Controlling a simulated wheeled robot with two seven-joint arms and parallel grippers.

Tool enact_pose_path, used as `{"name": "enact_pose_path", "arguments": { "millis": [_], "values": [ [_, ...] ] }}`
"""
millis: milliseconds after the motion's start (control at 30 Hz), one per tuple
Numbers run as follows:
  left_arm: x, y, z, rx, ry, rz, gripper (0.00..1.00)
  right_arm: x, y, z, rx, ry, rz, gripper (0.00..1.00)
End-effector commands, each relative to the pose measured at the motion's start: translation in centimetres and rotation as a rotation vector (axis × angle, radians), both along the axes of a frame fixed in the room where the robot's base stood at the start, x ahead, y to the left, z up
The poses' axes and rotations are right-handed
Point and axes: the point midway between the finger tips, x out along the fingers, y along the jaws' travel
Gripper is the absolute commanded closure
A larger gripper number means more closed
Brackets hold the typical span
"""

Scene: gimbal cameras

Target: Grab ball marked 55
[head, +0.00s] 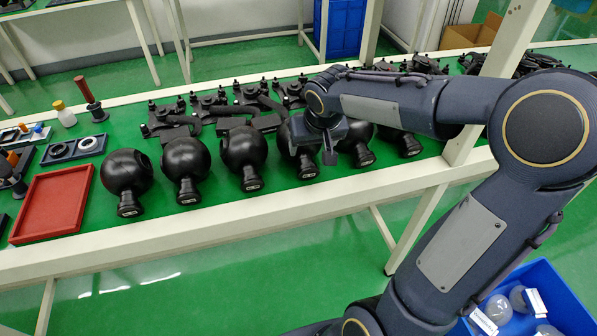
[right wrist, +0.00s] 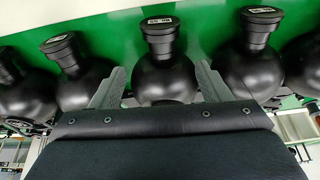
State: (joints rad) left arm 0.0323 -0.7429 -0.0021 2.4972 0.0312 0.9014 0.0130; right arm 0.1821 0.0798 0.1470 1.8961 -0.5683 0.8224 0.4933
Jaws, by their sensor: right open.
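A row of black balls with short necks and small white end labels lies on the green bench, including one at the row's left end (head: 126,172). The labels are too small to read, so I cannot tell which is marked 55. My right gripper (head: 328,150) is over the row and partly hides a ball (head: 305,168). In the right wrist view, my right gripper (right wrist: 162,84) is open, with one finger on each side of a ball (right wrist: 165,78); I cannot tell whether they touch it. Other balls (right wrist: 252,68) stand close on both sides. My left gripper is not in view.
A red tray (head: 55,203) and small parts lie left of the row. Black mechanical parts (head: 240,108) lie behind it. A cream post (head: 480,120) rises at the bench's front edge beside my arm. A blue bin (head: 545,285) stands lower right.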

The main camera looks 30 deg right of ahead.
Motion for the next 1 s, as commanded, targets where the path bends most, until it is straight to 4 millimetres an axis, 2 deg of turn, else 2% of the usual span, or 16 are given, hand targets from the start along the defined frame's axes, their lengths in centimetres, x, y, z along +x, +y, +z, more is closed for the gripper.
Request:
{"name": "enact_pose_path", "arguments": {
  "millis": [33,200,433,633,767,1000],
  "values": [
    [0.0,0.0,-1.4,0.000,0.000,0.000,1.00,1.1,-0.2,-1.9,-0.008,0.002,-0.006,0.30],
    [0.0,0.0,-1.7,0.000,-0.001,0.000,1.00,2.7,-0.7,-3.6,-0.021,0.002,-0.014,0.30],
    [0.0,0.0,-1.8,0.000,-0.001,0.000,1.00,3.6,-0.8,-5.9,-0.019,0.004,-0.013,0.30],
    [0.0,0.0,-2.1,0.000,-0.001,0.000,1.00,4.7,-0.8,-8.8,-0.019,0.004,-0.013,0.30],
    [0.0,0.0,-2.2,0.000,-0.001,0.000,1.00,5.0,-1.0,-9.6,-0.020,0.002,-0.013,0.30],
    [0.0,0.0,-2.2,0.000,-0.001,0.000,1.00,5.1,-1.0,-9.7,-0.020,0.001,-0.013,0.30]
  ]
}}
